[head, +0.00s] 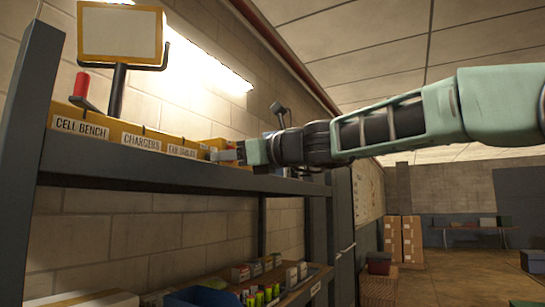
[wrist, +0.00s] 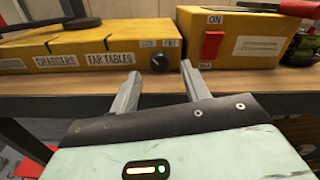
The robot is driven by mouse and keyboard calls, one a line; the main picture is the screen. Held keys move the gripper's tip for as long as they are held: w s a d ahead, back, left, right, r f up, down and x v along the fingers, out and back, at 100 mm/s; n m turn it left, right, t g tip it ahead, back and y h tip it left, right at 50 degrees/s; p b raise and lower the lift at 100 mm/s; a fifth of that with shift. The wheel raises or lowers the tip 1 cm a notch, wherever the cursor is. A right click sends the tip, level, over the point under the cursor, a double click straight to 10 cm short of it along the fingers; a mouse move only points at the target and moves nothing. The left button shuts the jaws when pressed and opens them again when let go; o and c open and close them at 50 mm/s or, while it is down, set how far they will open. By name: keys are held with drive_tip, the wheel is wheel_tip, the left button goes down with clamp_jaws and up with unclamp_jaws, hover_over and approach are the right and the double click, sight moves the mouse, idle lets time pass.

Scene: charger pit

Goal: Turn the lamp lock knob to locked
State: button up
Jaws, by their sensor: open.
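The small round black knob (wrist: 160,62) is on the front of the long yellow box (wrist: 90,58), right of its FAR TABLES label. Two small labels sit above the knob, too small to read surely, and I cannot tell which way it points. My gripper (wrist: 160,69) is open in the wrist view, its two grey fingertips below and to either side of the knob, apart from it. In the head view my gripper (head: 228,155) reaches the right end of the yellow box (head: 140,139), and the knob is not clearly visible there.
The box stands on a shelf (head: 150,171) against a brick wall. A second yellow box (wrist: 240,42) with a red switch (wrist: 213,44) marked ON stands to the right. A yellow-framed panel (head: 120,33) rises on a black post. Small boxes and batteries fill the lower shelf.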

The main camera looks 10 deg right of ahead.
drive_tip(key=b+v, duration=0.5)
drive_tip(key=v, duration=1)
drive_tip(key=shift+a+f, duration=0.1)
drive_tip(key=shift+a, duration=0.05)
